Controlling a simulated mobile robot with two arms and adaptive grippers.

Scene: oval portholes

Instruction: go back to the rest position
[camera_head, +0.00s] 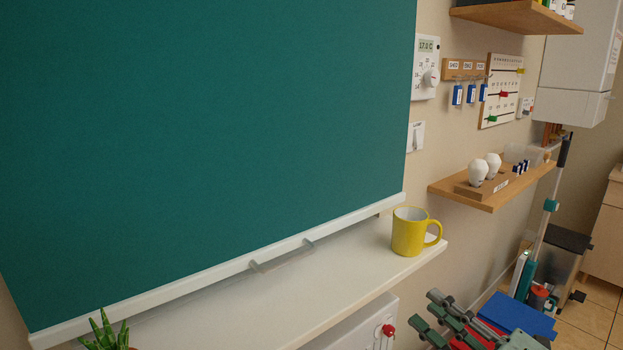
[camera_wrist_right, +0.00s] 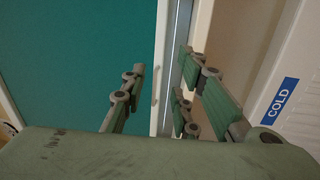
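My right gripper (camera_head: 428,311) is at the lower right of the head view, below the sill and to the right of a white box. In the right wrist view its green-grey fingers (camera_wrist_right: 162,95) stand apart with nothing between them. It is open and empty, and touches nothing that I can make out. My left gripper is in neither view.
A green blind (camera_head: 210,130) with a white bottom bar (camera_head: 220,274) hangs over a white sill (camera_head: 330,285). A yellow mug (camera_head: 408,235) stands at the sill's right end; a plant (camera_head: 105,331) is lower left. A white box with a red knob (camera_head: 388,330) sits below.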

